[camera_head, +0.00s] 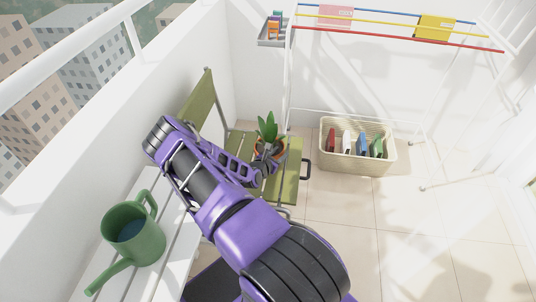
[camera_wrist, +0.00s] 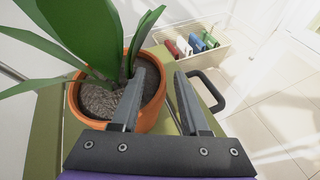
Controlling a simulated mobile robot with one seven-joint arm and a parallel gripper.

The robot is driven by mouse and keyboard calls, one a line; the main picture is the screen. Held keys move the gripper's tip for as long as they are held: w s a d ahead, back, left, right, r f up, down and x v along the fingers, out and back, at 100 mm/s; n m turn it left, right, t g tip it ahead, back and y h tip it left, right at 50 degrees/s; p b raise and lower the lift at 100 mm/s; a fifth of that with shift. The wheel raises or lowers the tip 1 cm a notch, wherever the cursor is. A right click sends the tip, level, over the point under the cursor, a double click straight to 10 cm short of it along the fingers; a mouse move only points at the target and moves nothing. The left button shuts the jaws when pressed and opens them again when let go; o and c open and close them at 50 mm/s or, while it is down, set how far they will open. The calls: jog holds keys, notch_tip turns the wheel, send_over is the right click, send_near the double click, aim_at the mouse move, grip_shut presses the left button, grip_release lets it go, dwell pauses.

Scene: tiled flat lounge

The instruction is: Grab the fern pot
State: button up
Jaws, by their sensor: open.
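The fern pot is an orange clay pot (camera_head: 283,148) with dark soil and long broad green leaves, standing upright on the green seat of a folding chair (camera_head: 290,185). In the wrist view the pot (camera_wrist: 88,118) fills the left half. My gripper (camera_wrist: 164,72) is open, with its left finger over the soil and the right finger outside the pot's right rim. The rim lies between the fingers; I cannot tell whether either touches it. In the head view my forearm and gripper hide part of the pot and seat.
A wicker basket (camera_head: 357,163) with several coloured items is on the tiled floor beyond. A green watering can (camera_head: 135,240) is on a white slatted table (camera_head: 182,237). Floor at right is clear below the drying rack (camera_head: 400,33).

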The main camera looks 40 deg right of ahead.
grip_shut()
jog(key=shift+a+f, duration=0.1)
jog(key=shift+f, duration=0.1)
dwell(1.2)
jog(key=shift+r, duration=0.1)
